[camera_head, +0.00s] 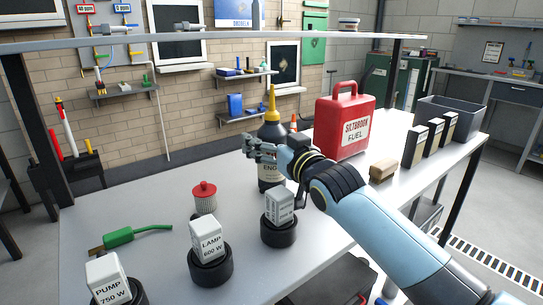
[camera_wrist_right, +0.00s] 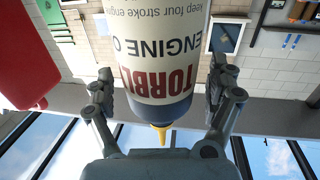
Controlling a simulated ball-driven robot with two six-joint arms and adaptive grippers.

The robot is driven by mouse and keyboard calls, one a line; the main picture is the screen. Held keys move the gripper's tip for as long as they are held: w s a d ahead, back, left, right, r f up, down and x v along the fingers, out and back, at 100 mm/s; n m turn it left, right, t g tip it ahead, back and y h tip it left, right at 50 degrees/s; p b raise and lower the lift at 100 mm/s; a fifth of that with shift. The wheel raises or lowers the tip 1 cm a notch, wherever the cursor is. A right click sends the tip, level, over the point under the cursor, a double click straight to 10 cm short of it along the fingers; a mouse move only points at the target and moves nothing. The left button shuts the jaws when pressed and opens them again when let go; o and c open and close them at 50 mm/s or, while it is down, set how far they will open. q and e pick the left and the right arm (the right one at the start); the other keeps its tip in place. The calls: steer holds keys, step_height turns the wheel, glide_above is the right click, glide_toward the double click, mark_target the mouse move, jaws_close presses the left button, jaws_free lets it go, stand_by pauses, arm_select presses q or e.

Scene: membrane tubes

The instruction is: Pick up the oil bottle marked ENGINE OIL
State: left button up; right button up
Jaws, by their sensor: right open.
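The oil bottle (camera_head: 271,132) stands upright on the white table, with a dark body, a white label and a yellow spout. In the right wrist view the bottle (camera_wrist_right: 155,50) appears upside down, and its label reads "ENGINE O" with the rest cut off. My right gripper (camera_head: 262,149) is at the bottle's upper part and hides some of it in the head view. In the wrist view the open fingers of the gripper (camera_wrist_right: 163,88) lie on either side of the bottle. My left gripper is not in view.
A red fuel can (camera_head: 345,128) stands right of the bottle. Labelled boxes on black round bases, such as the LAMP box (camera_head: 209,240), stand at the front. A red-capped filter (camera_head: 204,198) and a green nozzle (camera_head: 134,236) are at left. A shelf (camera_head: 190,39) crosses above.

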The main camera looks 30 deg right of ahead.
steer(key=shift+c, duration=0.4)
steer(key=c, duration=1.6)
steer(key=shift+r, duration=0.1)
steer(key=shift+c, duration=0.3)
steer(key=shift+r, duration=0.15)
